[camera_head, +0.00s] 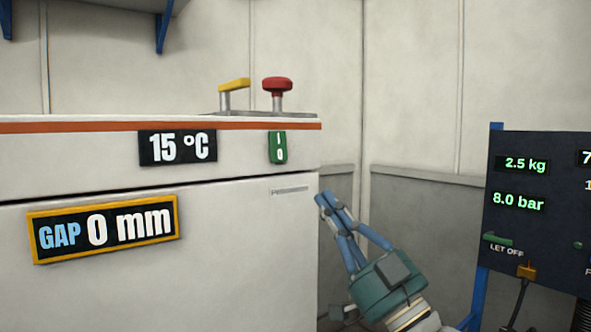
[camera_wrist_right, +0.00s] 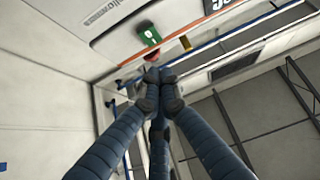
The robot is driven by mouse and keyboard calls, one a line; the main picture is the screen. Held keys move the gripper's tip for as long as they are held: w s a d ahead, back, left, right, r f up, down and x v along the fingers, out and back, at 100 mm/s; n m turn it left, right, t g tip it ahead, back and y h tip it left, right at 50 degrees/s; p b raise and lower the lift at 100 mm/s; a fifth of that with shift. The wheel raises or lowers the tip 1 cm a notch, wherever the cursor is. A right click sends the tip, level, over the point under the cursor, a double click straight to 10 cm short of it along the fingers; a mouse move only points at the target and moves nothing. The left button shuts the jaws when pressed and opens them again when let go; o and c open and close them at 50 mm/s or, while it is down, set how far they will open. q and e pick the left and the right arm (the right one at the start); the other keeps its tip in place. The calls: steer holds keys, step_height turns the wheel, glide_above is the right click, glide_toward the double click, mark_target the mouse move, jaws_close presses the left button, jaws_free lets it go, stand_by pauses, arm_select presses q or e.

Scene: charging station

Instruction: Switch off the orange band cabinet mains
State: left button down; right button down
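The white cabinet (camera_head: 240,240) with an orange band (camera_head: 70,127) fills the left of the head view. Its green rocker switch (camera_head: 278,147), marked I above O, is on the front near the right end. My right gripper (camera_head: 325,199) is below and right of the switch, by the cabinet's right edge, apart from the switch. In the right wrist view the switch (camera_wrist_right: 149,34) shows beyond the fingertips (camera_wrist_right: 161,76), which are together with nothing visible between them. My left gripper is out of view.
A yellow lever (camera_head: 234,84) and a red mushroom knob (camera_head: 276,83) stand on the cabinet top. The front bears a 15 °C display (camera_head: 177,147) and a 0 mm gap display (camera_head: 105,230). A dark panel (camera_head: 540,215) stands at right.

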mark_target(276, 151)
steer(key=shift+a, duration=0.15)
steer(key=shift+r, duration=0.1)
steer(key=w+a+r+p, duration=0.1)
steer(key=w+a, duration=0.1)
steer(key=w, duration=0.1)
steer(key=w+a+r+p, duration=0.2)
steer(key=w, duration=0.1)
steer(key=w+a+r+p, duration=0.2)
steer(key=w+a, duration=0.1)
steer(key=shift+w+r, duration=0.1)
steer(key=shift+w, duration=0.3)
